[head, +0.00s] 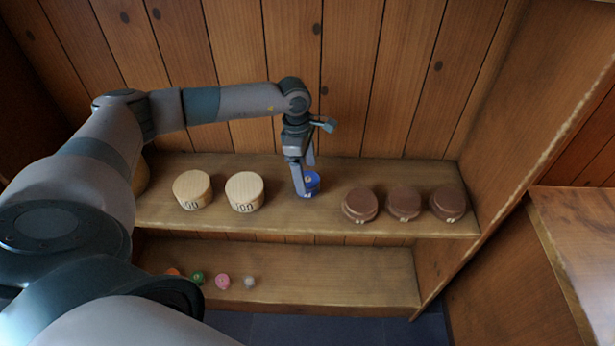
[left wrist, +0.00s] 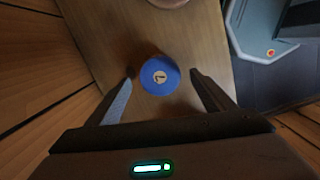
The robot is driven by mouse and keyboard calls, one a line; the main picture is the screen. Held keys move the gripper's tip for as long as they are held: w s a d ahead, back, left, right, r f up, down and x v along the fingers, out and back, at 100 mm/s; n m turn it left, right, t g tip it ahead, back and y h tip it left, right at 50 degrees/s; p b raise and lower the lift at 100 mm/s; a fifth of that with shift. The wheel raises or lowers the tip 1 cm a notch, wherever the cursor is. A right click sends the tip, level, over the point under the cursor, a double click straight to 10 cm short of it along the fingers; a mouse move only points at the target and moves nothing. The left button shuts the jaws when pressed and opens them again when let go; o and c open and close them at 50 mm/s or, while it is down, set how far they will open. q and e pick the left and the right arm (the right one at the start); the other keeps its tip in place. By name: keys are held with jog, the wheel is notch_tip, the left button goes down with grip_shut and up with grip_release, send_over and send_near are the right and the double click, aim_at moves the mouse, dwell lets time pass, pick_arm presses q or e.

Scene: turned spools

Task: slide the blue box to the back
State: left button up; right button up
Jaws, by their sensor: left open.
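The blue box (head: 313,184) is a small round, lidded thing with a pale mark on top. It stands on the upper wooden shelf (head: 400,229), between the pale round boxes and the brown ones. In the left wrist view the blue box (left wrist: 160,86) shows from above, between the tips of my fingers, with a gap on each side. My left gripper (head: 303,183) is open and points down at it; one finger hides part of its left side in the head view. I cannot tell how far down the fingers reach. My right gripper is not in view.
Two pale wooden round boxes (head: 244,192) stand left of the blue box, and several brown round boxes (head: 404,203) stand right. Bare shelf lies behind, up to the plank back wall (head: 390,90). Several small coloured spools (head: 222,282) lie on the lower shelf.

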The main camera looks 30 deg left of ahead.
aim_at(307, 179)
pick_arm(q)
jog(key=shift+d+f+p, duration=0.15)
jog(key=shift+f+p, duration=0.05)
jog(key=shift+f, duration=0.85)
jog(key=shift+d+f+p, duration=0.1)
jog(key=shift+f+p, duration=0.1)
jog(key=shift+f, duration=0.8)
jog(key=c, duration=1.1)
